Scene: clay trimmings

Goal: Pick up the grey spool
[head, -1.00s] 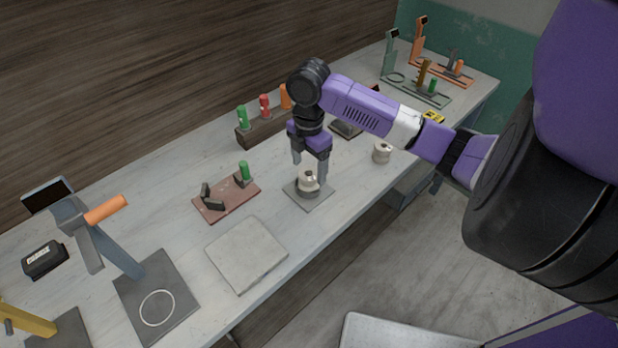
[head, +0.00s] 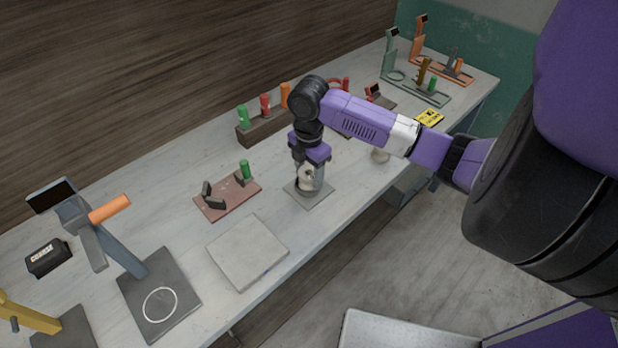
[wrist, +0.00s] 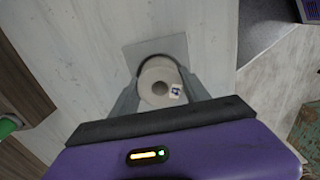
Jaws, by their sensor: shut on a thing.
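The spool (head: 305,183), pale with a grey lower part, stands upright on a small grey square plate (head: 312,203) on the bench. In the wrist view the spool (wrist: 149,91) shows from above as a pale disc with a central hole and a small white-and-blue label. My gripper (head: 311,181) points down and is shut on the spool, one finger on each side. The fingers hide part of its sides in the head view. I cannot tell any gap between the spool and the plate.
A flat grey slab (head: 247,252) lies to the front left. A reddish board (head: 228,198) with dark brackets and a green-handled tool is left of the plate. A rack (head: 264,129) with coloured handles stands behind. The bench's front edge (head: 318,224) is close to the plate.

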